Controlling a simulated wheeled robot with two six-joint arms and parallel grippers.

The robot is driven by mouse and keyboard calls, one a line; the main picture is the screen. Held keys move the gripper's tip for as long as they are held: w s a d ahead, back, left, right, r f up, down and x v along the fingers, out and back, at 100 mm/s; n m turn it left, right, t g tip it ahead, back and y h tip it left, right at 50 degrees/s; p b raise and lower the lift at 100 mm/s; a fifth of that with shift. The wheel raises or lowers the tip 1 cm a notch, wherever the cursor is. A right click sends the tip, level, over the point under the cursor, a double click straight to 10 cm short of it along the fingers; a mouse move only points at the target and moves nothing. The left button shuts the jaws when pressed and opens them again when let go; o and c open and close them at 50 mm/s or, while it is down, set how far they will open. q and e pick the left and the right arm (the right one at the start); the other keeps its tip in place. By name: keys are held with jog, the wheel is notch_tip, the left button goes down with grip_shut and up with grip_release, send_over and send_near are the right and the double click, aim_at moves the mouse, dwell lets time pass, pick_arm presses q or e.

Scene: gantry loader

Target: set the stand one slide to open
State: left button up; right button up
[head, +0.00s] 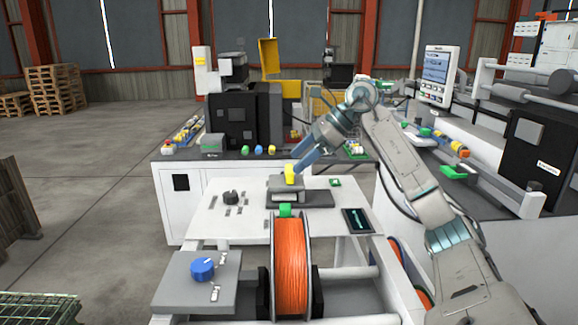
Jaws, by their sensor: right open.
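A grey slide block (287,197) sits on the white table, with a small yellow handle (290,174) standing on its top. I cannot read a label on it, so I cannot confirm that it is the stand one slide. My right arm reaches in from the right, and my right gripper (299,170) is at the yellow handle, pointing down and to the left. The gripper is open; its fingers are small here and I cannot tell whether they touch the handle. My left gripper is not in view.
An orange spool (292,265) stands in front of the slide, below a green block (285,211). A blue knob (203,268) is on a grey panel at the front left. A dark display (357,221) lies at the right. The white table (217,228) has bare room at the left.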

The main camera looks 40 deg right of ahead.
aim_at(290, 168)
jog(key=x, duration=0.1)
jog(key=p+x, duration=0.1)
jog(key=x, duration=0.1)
jog(key=shift+w+f, duration=0.25)
jog(key=shift+f, duration=0.1)
jog(key=shift+w+a+f, duration=0.15)
jog(key=shift+a+f, duration=0.1)
jog(key=shift+f, duration=0.05)
jog(key=shift+c, duration=0.3)
jog(key=c, duration=1.3)
jog(key=s+d+b, duration=0.1)
jog(key=d+b, duration=0.1)
jog(key=s+d+b, duration=0.1)
jog(key=s, duration=0.1)
jog(key=shift+d+f+b, duration=0.2)
jog(key=shift+d+b, duration=0.15)
jog(key=shift+b, duration=0.05)
jog(key=shift+c, duration=0.2)
jog(key=shift+s+d+r, duration=0.1)
jog(key=shift+s+d, duration=0.1)
jog(key=shift+s, duration=0.05)
jog(key=shift+w+r, duration=0.1)
jog(key=shift+r, duration=0.05)
